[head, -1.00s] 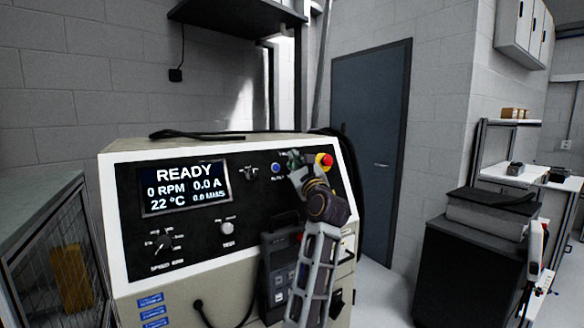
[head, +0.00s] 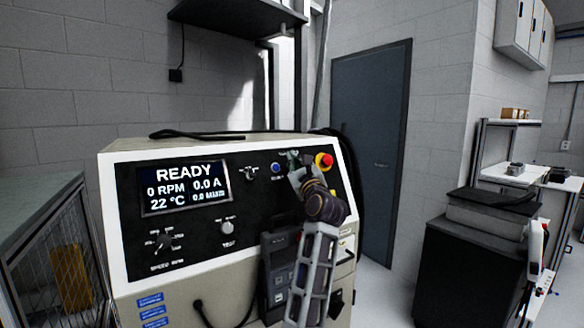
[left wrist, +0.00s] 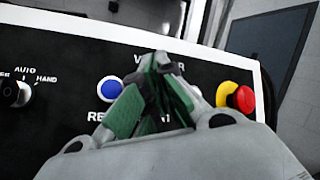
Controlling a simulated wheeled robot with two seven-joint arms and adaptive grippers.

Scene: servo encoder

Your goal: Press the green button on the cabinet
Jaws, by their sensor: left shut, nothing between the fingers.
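The cabinet (head: 130,235) has a black front panel with a lit display (head: 185,187) reading READY. My left gripper (head: 292,157) is at the upper right of this panel, between a blue button (head: 276,168) and a red emergency stop on a yellow base (head: 324,160). In the left wrist view the fingers (left wrist: 158,62) are shut and empty, with green pads. They overlap the panel just right of the blue button (left wrist: 110,90) and left of the red stop (left wrist: 240,97). No green button is visible; the gripper covers that stretch of panel. I cannot tell whether the fingertips touch it.
Selector knobs (head: 163,243) and a white button (head: 227,228) are on the panel. A black cable (head: 200,134) lies on the cabinet top. A mesh enclosure (head: 60,250) stands at left, a dark cabinet (head: 465,270) at right. A grey door (head: 370,140) is behind.

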